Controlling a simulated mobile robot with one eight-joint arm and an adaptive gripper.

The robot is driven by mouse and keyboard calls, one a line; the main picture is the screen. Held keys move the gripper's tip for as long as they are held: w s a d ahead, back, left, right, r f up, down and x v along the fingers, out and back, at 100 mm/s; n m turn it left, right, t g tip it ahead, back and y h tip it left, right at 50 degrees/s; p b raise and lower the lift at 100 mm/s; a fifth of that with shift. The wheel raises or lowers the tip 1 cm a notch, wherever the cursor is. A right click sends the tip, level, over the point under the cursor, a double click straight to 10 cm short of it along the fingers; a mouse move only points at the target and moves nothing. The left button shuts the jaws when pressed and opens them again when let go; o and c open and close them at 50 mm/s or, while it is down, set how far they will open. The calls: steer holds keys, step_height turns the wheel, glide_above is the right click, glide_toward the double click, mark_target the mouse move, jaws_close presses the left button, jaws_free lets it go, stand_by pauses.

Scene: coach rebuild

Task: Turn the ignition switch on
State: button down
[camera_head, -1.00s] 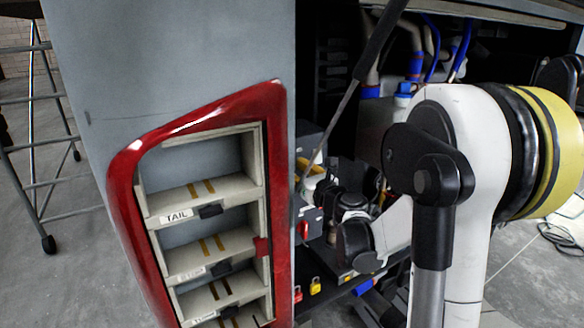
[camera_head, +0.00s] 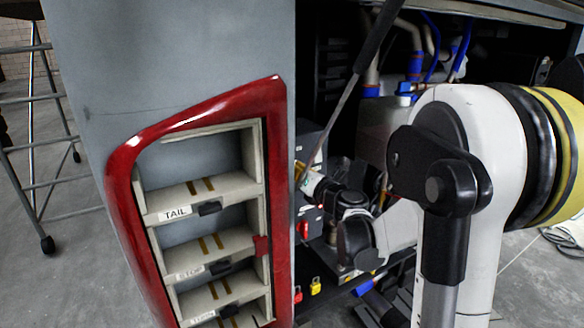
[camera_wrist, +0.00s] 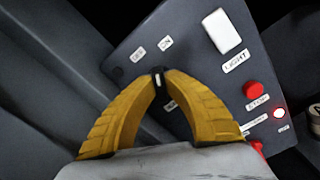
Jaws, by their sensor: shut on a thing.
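The ignition switch (camera_wrist: 157,71) is a small dark knob with a white mark, on a grey control panel (camera_wrist: 188,68) in the wrist view. Labels "OFF" and "ON" stand just above it, OFF to the left and ON to the right. My gripper (camera_wrist: 161,84) has its two yellow fingers closed on the knob from both sides. The fingertips hide most of the knob, so I cannot tell exactly which label it points to. In the head view my gripper (camera_head: 304,176) reaches the panel beside the red-framed cabinet, and the switch itself is hidden there.
A white light switch (camera_wrist: 222,32), a red button (camera_wrist: 257,89) and a lit red lamp (camera_wrist: 279,114) sit on the panel right of the fingers. In the head view, the red-framed shelf cabinet (camera_head: 279,200) stands close left of my arm. A thin strut (camera_head: 345,95) crosses above it.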

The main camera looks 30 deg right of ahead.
steer(key=m+b, duration=0.1)
steer(key=m, duration=0.5)
steer(key=c, duration=1.3)
jaws_free()
steer(key=shift+o, duration=0.2)
steer(key=s, duration=0.9)
steer(key=shift+d, duration=0.15)
